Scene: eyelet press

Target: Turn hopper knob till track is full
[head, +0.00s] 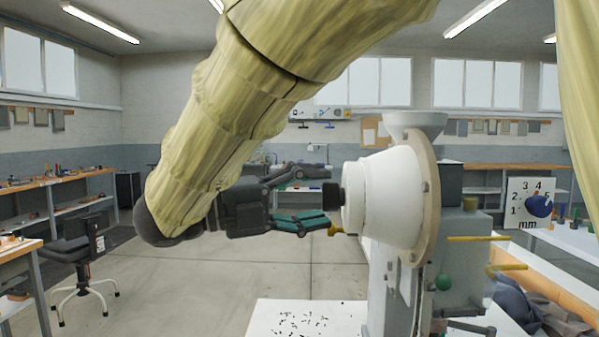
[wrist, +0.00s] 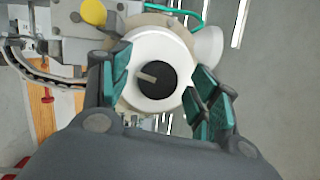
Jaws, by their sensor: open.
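The hopper is a white drum (head: 392,195) on the press, right of centre in the head view. Its black knob (head: 332,194) sticks out of the drum's left face toward my gripper. In the wrist view the round knob (wrist: 155,80) has a pale pointer mark and sits in front of the white drum face (wrist: 160,45). My gripper (head: 318,195) is open, with its fingers on either side of the knob; the wrist view shows its teal finger pads (wrist: 160,88) apart from it. I cannot make out the track or how full it is.
The grey press body (head: 460,255) stands right of the drum, with yellow rods and a green ball. A white tabletop (head: 300,312) with small dark bits scattered on it lies below. A stool (head: 82,262) stands at the left. The floor between is clear.

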